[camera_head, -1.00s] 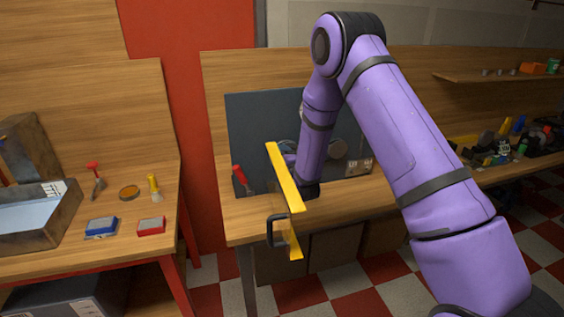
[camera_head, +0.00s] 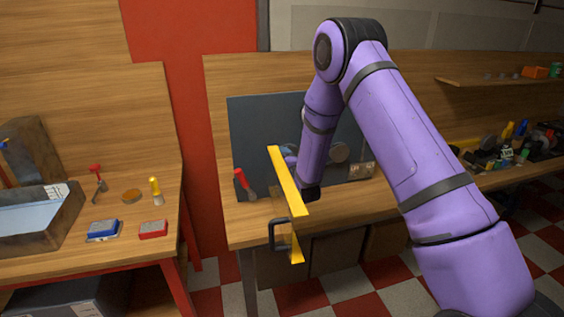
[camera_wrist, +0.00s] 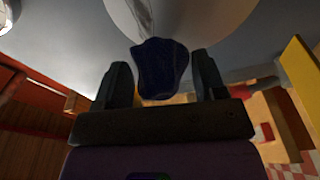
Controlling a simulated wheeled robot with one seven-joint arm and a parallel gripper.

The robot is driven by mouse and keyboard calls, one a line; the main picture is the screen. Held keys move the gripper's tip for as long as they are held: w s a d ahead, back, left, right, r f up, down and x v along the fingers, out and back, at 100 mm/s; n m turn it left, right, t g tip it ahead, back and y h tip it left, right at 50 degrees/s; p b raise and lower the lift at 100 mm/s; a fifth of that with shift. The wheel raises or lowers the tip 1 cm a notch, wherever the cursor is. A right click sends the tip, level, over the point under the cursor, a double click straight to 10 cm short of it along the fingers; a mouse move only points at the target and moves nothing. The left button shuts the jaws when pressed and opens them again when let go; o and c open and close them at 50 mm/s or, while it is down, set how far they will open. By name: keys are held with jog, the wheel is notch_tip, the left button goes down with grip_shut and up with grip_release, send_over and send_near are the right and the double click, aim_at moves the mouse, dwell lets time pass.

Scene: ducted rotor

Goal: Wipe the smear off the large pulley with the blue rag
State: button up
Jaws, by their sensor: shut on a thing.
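In the wrist view my gripper (camera_wrist: 160,80) is shut on a bunched dark blue rag (camera_wrist: 160,66) that sticks out between its two fingers. The rag's top end overlaps the lower edge of a large pale grey disc, the large pulley (camera_wrist: 195,18); whether it presses on it I cannot tell. A darker streak, seemingly the smear (camera_wrist: 143,14), shows on the disc just above the rag. In the head view my forearm and a yellow bar hide most of my gripper, the rag and the pulley.
A yellow-edged panel with a black handle (camera_head: 287,182) stands in front of my gripper, near on the right in the wrist view. A dark upright board (camera_head: 262,115) backs the workspace. A red-handled tool (camera_head: 242,182) lies left. Another round grey part (camera_head: 339,152) is right of my forearm.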

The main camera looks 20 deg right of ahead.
jog(key=shift+w, duration=0.75)
jog(key=d, duration=0.7)
jog(key=shift+d, duration=0.25)
dwell(0.7)
jog(key=shift+a, duration=0.1)
jog(key=shift+a+r, duration=0.1)
jog(key=shift+a, duration=3.65)
